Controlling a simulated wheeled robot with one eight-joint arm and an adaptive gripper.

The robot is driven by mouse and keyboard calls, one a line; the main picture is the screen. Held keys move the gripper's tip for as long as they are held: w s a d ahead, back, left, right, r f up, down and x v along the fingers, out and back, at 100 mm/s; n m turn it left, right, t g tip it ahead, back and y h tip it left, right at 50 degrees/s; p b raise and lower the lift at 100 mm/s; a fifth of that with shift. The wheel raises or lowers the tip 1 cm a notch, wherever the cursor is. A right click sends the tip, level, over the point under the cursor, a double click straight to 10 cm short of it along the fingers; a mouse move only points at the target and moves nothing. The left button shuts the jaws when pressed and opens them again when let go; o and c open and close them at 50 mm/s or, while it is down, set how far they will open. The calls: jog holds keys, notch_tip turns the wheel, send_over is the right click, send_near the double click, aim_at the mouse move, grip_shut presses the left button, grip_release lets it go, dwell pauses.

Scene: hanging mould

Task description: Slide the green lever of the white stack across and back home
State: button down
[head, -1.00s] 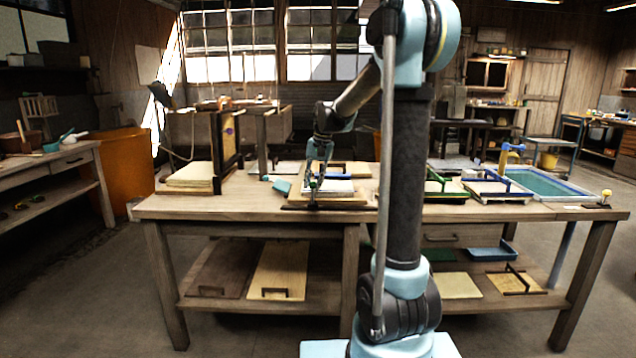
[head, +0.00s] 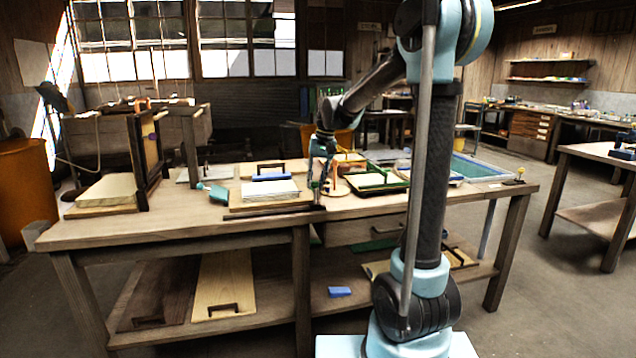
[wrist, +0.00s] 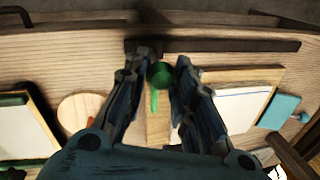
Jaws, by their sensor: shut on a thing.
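The white stack (head: 270,190) lies on a wooden board (head: 236,206) on the bench. In the wrist view its white sheet (wrist: 240,108) lies right of my gripper. A dark rail (head: 265,212) runs along the stack's front side and shows in the wrist view (wrist: 225,47). The lever's round green knob (wrist: 159,74), with a lighter green bar below it, sits between my fingers. My gripper (head: 317,194) is shut on the lever near the rail's right end in the head view. The fingers partly hide the knob's sides.
A teal tool (head: 217,193) lies left of the stack. A blue bar (head: 271,176) lies behind it. A green-framed mould (head: 375,181) stands to the right, with a blue-rimmed basin (head: 482,168) beyond. An upright wooden frame (head: 147,158) stands at left.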

jog(key=shift+w+d, duration=0.2)
jog(key=shift+d, duration=0.25)
jog(key=c, duration=1.3)
grip_release()
jog(key=shift+d, duration=0.1)
jog(key=shift+r, duration=0.15)
jog(key=shift+r, duration=0.25)
notch_tip(320, 180, up, 11)
jog(key=d, duration=0.2)
